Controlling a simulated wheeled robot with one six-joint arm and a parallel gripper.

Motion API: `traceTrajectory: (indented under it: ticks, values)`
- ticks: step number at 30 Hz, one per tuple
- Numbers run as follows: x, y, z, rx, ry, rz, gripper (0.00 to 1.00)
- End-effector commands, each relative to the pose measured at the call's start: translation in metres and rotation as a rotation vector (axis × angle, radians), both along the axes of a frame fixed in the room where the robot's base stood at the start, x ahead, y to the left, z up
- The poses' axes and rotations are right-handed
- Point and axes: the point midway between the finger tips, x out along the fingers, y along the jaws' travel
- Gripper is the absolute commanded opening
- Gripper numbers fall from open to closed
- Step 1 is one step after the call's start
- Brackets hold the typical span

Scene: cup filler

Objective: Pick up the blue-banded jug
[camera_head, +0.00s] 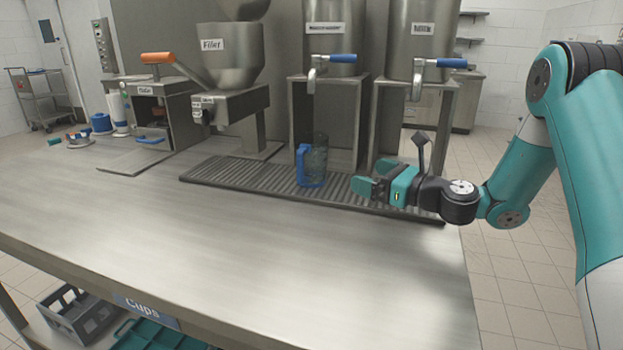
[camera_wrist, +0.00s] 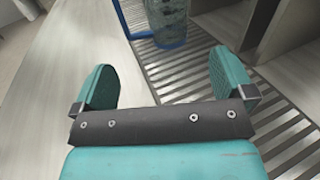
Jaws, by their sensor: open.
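The blue-banded jug (camera_head: 317,165) is clear with a blue handle on its left side. It stands upright on the ribbed drip tray (camera_head: 240,174), under the spout of the left tank. My gripper (camera_head: 362,178) is open and empty, just to the right of the jug and apart from it, with its fingers pointing left. In the wrist view the lower part of the jug (camera_wrist: 170,22) shows ahead, beyond the gap between my two teal fingers (camera_wrist: 165,82). Its top is cut off in that view.
Two steel tanks (camera_head: 335,40) with blue-handled taps stand on open metal stands behind the tray. A filler hopper (camera_head: 228,60) and a sealer with an orange handle (camera_head: 160,100) stand at left. The front of the steel counter (camera_head: 250,245) is clear.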

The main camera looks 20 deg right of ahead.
Motion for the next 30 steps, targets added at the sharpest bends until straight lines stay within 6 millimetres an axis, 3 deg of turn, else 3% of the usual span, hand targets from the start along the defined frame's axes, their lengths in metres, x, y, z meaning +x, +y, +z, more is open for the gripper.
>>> traceTrajectory:
  ticks: [4, 14, 30]
  values:
    - [0.01, -0.001, 0.003, 0.037, 0.013, -0.018, 1.0]
    - [0.044, 0.024, 0.006, 0.032, 0.013, -0.015, 1.0]
    - [0.07, 0.042, 0.006, 0.029, 0.01, -0.013, 1.0]
